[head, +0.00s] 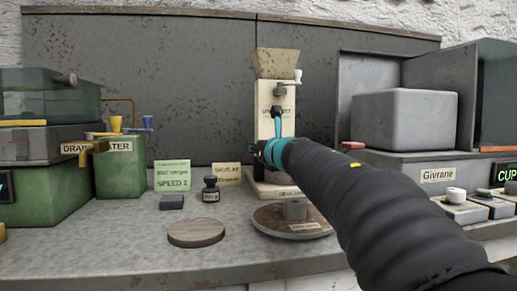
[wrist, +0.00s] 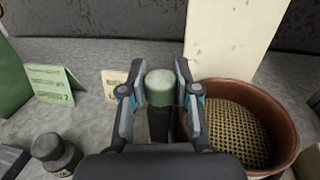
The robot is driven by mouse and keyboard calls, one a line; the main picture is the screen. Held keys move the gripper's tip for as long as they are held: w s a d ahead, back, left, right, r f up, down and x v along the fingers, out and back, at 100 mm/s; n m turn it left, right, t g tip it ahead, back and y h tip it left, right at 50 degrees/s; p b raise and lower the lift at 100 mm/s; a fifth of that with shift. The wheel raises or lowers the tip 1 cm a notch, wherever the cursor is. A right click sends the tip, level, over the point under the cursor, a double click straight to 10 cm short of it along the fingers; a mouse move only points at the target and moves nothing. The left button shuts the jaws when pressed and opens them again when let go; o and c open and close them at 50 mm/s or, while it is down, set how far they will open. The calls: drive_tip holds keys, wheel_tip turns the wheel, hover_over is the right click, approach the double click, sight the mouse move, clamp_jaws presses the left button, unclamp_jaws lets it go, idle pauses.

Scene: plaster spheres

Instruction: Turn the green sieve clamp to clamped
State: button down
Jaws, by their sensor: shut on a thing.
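The green sieve clamp (wrist: 160,78), a rounded green knob on a dark stem, stands between the two fingers of my gripper (wrist: 161,88) in the wrist view. The fingers press on it from both sides. The round sieve (wrist: 280,115), with a brown rim and woven mesh, is just right of the clamp. In the head view my gripper (head: 268,152) is in front of the cream mill (head: 275,97); my arm and gripper hide the clamp and sieve there. Whether the clamp stands at clamped cannot be read.
A green card (head: 172,175), a small dark jar (head: 211,189), a round wooden disc (head: 196,233) and a round plate (head: 270,222) with a grey weight are on the counter. A green tank (head: 122,165) is left; a grey machine (head: 405,120) is right.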

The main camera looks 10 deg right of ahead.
drive_tip(key=c, duration=0.8)
unclamp_jaws()
drive_tip(key=shift+s, duration=0.1)
drive_tip(key=s+d, duration=0.2)
drive_tip(key=s, duration=0.9)
drive_tip(key=shift+s, duration=0.35)
